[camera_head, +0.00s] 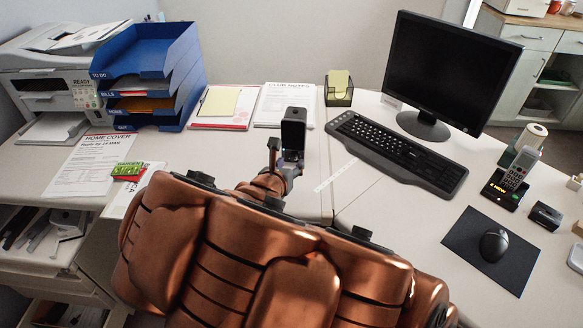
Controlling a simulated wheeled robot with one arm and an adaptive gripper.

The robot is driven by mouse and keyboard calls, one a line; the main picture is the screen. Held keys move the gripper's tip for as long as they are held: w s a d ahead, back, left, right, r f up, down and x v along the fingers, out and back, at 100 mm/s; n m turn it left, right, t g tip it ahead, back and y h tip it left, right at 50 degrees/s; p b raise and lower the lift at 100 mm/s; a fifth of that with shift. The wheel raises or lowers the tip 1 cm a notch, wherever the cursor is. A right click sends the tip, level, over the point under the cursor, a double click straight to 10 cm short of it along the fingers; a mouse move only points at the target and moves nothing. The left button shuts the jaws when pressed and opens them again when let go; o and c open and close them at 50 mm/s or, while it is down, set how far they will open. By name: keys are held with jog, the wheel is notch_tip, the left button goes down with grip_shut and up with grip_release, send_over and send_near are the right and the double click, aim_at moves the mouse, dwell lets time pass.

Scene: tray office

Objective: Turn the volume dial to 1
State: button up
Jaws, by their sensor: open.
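I cannot make out a volume dial or any number marks for one in this view. My gripper (283,150) is above the middle of the white desk (300,207), at the end of my copper-coloured arm. It is open, and I see nothing held in it. My arm hides the front part of the desk below it. A small black device (545,215) stands at the right of the desk, too small to tell if it bears a dial.
The keyboard (397,152) and monitor (445,68) are right of my gripper. A cordless phone (517,170), mouse (493,244) and mat (464,237) are further right. Blue trays (150,52) and a printer (46,82) stand left. Papers lie behind my gripper.

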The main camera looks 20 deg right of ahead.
aim_at(293, 159)
jog(key=shift+w+a+f+n+y, duration=0.2)
jog(key=shift+a+f+n+y, duration=0.1)
jog(key=shift+a+f+n, duration=0.5)
jog(key=shift+p+x, duration=0.55)
jog(key=shift+x, duration=3.3)
jog(key=shift+c, duration=0.2)
grip_shut()
